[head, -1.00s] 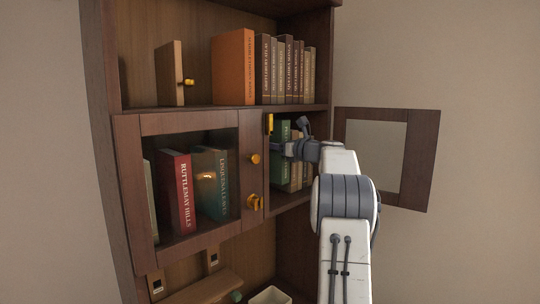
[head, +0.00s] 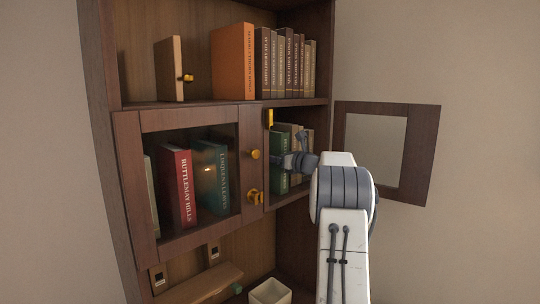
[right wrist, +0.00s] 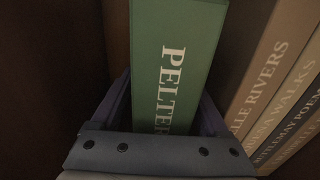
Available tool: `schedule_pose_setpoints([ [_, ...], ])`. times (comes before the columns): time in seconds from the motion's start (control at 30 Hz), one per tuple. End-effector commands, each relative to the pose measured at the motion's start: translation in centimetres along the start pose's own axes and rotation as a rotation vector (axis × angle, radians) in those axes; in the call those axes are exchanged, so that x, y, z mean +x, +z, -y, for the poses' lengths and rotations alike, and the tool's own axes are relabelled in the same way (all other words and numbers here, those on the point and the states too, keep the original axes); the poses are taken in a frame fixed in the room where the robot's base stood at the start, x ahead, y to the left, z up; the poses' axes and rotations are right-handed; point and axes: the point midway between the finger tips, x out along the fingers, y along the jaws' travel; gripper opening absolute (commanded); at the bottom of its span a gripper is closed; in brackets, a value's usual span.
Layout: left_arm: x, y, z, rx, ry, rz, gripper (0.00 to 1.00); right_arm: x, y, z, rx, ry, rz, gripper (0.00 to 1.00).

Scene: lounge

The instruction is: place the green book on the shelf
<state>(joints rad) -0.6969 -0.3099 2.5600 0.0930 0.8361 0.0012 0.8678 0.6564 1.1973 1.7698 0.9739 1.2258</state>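The green book (head: 279,160) stands upright in the right compartment of the middle shelf (head: 290,199), at the left end of a row of beige and brown books. My right gripper (head: 287,162) reaches into this compartment from the right, at the book's spine. In the right wrist view the green book (right wrist: 176,60), with "PELTER" on its spine, lies between the two fingers of my right gripper (right wrist: 168,105). The fingers lie close along both its sides and appear shut on it. The book's lower part is hidden by the gripper. My left gripper is not in view.
A glazed door (head: 188,180) covers the left compartment, with red and teal books behind it. Another door (head: 422,155) stands open at the right. A pale box (head: 270,292) sits below. Beige books (right wrist: 275,65) stand right of the gripper.

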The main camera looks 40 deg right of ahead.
Motion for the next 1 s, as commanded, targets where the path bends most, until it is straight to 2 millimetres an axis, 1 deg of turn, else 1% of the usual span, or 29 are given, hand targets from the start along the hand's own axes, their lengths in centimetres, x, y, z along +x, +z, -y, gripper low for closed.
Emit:
schedule_pose_setpoints([
  [0.27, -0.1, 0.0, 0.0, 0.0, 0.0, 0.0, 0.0, 0.0, 0.2, 0.0, 0.0, 0.0, 0.0, 0.77],
  [0.37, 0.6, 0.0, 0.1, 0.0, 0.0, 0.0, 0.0, -1.0, -0.1, 0.1, -0.001, -0.002, 0.001, 0.77],
  [0.47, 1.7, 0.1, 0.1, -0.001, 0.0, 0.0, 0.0, -2.7, -0.3, 0.1, -0.002, -0.004, 0.001, 0.77],
  [0.6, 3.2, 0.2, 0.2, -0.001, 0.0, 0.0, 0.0, -5.8, -0.3, 0.1, -0.003, -0.005, 0.001, 0.77],
  [0.8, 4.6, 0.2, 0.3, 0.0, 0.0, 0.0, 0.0, -9.7, -0.2, 0.1, -0.001, -0.003, 0.0, 0.77],
  [0.9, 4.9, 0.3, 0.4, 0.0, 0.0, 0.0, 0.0, -11.0, -0.1, 0.1, -0.002, -0.002, 0.0, 0.77],
  [1.0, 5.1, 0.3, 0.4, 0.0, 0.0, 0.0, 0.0, -11.7, 0.0, 0.1, 0.0, -0.001, 0.0, 0.77],
])
